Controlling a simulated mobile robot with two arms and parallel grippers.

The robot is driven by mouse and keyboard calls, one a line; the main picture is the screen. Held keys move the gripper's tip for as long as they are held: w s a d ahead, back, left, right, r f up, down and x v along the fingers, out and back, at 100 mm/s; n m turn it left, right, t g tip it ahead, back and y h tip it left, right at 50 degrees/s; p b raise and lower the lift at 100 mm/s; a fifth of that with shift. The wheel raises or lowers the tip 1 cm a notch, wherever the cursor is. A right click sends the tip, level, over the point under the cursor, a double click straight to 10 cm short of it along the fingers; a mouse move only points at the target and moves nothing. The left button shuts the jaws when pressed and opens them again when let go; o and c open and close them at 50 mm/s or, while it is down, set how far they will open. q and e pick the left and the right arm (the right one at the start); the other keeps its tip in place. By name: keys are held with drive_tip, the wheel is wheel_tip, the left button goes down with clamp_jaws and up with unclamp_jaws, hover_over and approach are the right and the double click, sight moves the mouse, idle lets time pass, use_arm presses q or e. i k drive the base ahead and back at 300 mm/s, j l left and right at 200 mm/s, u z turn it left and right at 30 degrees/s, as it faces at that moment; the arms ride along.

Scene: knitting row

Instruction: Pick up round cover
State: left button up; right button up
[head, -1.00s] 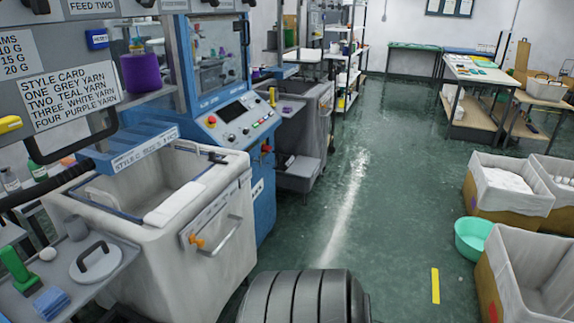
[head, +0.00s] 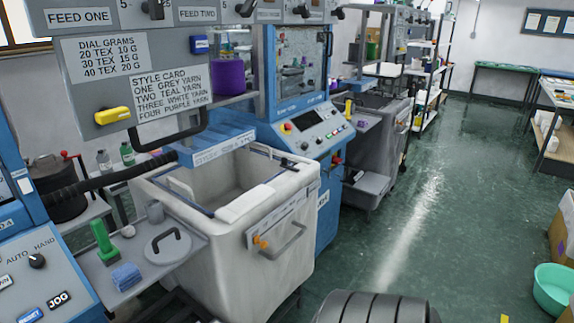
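The round cover (head: 182,251) is a light grey disc with a black arched handle on top. It lies flat on a grey side shelf (head: 137,262), left of the large fabric-lined bin. A green upright object (head: 103,241) and a folded blue cloth (head: 126,276) are on the same shelf, to the left of the cover. Neither of my grippers is in view, so nothing shows near the cover's handle.
The pale bin (head: 215,273) stands right of the shelf, below a blue machine (head: 300,105). A blue control panel (head: 40,270) is at the lower left. A black hose (head: 95,183) runs behind the shelf. Green floor (head: 440,215) is open to the right; a teal basin (head: 553,288) sits there.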

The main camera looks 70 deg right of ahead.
sight(170, 246)
drive_tip(key=z, duration=1.25)
drive_tip(key=i+l+u, duration=0.1)
drive_tip(key=l, duration=0.4)
drive_tip(key=i+l, duration=0.15)
drive_tip(key=l, duration=0.35)
drive_tip(key=i+l+u, duration=0.15)
drive_tip(key=l, duration=0.85)
drive_tip(key=u, duration=0.05)
